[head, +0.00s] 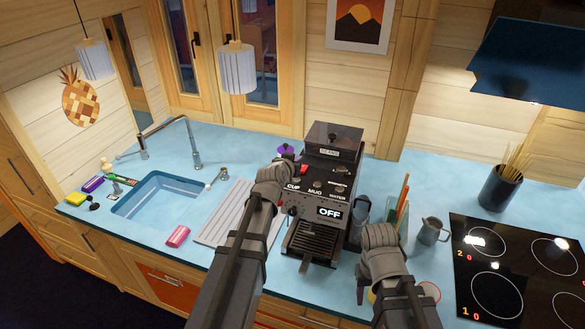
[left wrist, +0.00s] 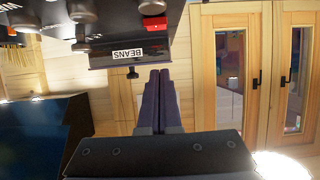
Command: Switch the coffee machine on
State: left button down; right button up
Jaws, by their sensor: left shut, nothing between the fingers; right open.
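The dark coffee machine (head: 345,185) stands on the blue counter, with a BEANS label on its hopper and buttons marked CUP and MUG. Its display (head: 330,211) reads OFF. A small red part (head: 304,168) shows on its upper left.
A sink (head: 160,198) and ribbed drainboard (head: 222,215) lie left of the machine. A metal jug (head: 432,231), a black hob (head: 520,270) and a utensil pot (head: 500,188) stand to the right. A pink sponge (head: 177,236) lies near the front edge.

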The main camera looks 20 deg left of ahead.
pick_arm(q)
jog(key=b+x, duration=0.1)
jog(key=x, duration=0.1)
jog(key=f+x, duration=0.1)
jog(key=x, duration=0.1)
jog(key=shift+s+r+b, duration=0.1)
jog(key=shift+s+b, duration=0.15)
jog(key=shift+b, duration=0.1)
jog(key=shift+s+f+b, duration=0.3)
jog(key=shift+f+b, duration=0.4)
jog(key=shift+s+f+b, duration=0.2)
jog(key=shift+f+b, duration=0.5)
jog(key=shift+b, duration=0.05)
jog(key=shift+s+f+b, duration=0.25)
jog(key=shift+f+b, duration=0.35)
jog(key=shift+r, duration=0.25)
jog(key=shift+r+p, duration=0.7)
jog(key=shift+p, duration=0.25)
